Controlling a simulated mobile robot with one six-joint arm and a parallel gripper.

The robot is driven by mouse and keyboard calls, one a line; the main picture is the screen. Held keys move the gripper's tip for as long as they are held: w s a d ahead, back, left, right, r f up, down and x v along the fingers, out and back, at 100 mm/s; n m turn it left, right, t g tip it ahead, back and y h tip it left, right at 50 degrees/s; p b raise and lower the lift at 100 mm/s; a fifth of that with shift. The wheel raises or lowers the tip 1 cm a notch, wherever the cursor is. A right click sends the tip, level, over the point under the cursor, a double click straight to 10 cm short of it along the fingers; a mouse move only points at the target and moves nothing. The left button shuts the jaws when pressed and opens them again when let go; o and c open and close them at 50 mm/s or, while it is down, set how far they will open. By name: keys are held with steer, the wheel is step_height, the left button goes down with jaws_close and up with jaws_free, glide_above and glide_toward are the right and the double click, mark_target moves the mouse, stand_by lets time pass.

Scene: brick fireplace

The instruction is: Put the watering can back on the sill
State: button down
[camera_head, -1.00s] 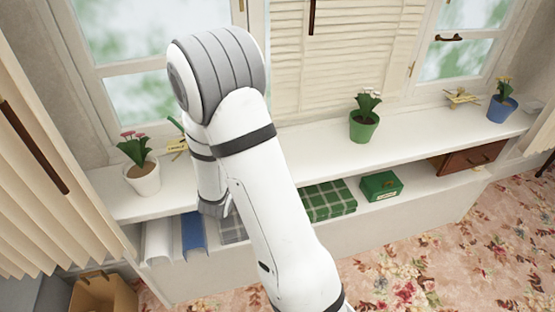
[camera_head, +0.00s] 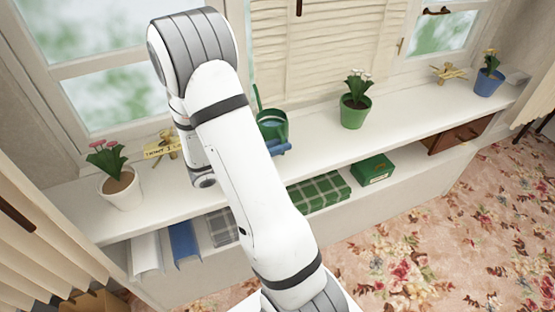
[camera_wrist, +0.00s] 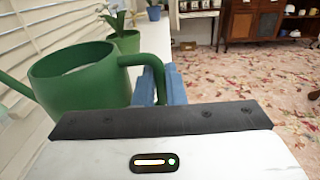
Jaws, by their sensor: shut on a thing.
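The green watering can (camera_head: 272,128) shows just right of my arm in the head view, at the white sill (camera_head: 318,140). Its long spout points up and its left side is partly hidden by my arm. In the wrist view the can (camera_wrist: 85,85) is upright on the left, with its open top visible. My gripper, with blue fingers (camera_wrist: 160,86), is shut on the can's handle. In the head view the blue fingers (camera_head: 280,147) show low on the can's right. Whether the can's base touches the sill cannot be told.
A green flowerpot (camera_head: 354,112) stands right of the can on the sill. A white pot (camera_head: 121,190) stands left, and a blue pot (camera_head: 487,83) far right. Free sill lies between can and green pot. A green box (camera_head: 372,172) sits on the shelf below.

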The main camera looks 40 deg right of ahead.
steer(key=shift+s+f, duration=0.1)
steer(key=shift+f, duration=2.85)
steer(key=shift+f, duration=0.1)
steer(key=c, duration=1.5)
jaws_free()
